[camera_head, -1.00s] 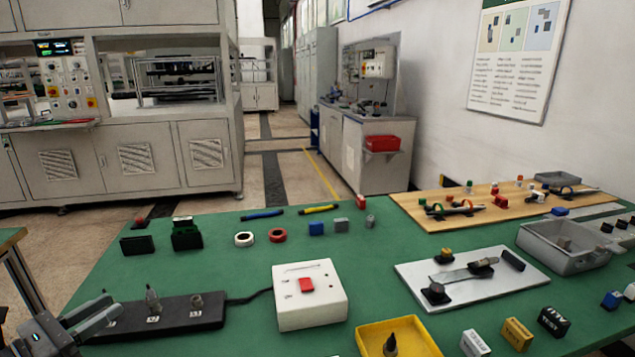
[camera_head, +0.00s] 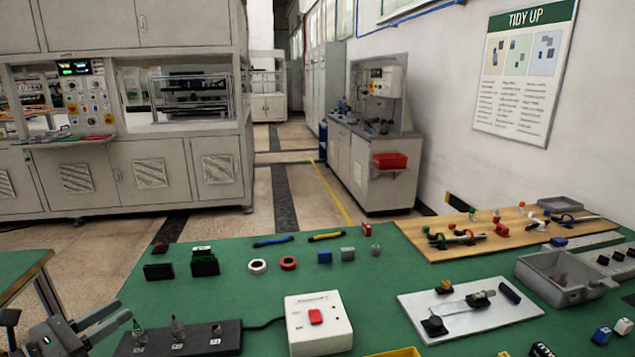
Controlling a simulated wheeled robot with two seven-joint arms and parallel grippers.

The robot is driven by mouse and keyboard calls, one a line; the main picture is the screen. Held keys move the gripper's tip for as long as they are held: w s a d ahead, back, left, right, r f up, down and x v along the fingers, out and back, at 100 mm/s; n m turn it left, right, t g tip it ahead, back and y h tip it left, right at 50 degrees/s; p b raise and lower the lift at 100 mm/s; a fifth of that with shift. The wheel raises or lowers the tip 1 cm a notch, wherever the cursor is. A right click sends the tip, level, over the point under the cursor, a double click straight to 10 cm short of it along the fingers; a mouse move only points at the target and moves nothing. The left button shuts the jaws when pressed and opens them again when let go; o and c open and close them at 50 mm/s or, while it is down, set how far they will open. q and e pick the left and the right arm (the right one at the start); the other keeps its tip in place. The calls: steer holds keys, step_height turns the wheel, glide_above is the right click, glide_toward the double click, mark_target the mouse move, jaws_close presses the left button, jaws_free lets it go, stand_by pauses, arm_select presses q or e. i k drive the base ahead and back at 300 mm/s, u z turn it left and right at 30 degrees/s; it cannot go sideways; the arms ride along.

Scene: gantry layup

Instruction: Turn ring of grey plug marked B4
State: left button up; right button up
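A black strip (camera_head: 228,338) lies at the front left of the green table, with a cable running right to a white box. Several small grey upright plugs stand on it: a left one (camera_head: 138,331), a middle one (camera_head: 178,328) and a right one (camera_head: 216,331). Small white labels sit below them, too small to read, so I cannot tell which is B4. My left gripper (camera_head: 122,310) is at the lower left, beside the strip's left end. Its two fingers are apart with nothing visible between them. My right gripper is not in view.
The white box (camera_head: 335,335) with a red switch stands right of the strip. Behind are black blocks (camera_head: 204,263) and white and red rings (camera_head: 289,263). A white plate (camera_head: 410,308), a grey bin (camera_head: 555,290) and a wooden board (camera_head: 440,250) are at right.

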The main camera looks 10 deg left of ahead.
mark_target(173, 332)
steer(key=k, duration=0.9)
steer(key=u, duration=0.05)
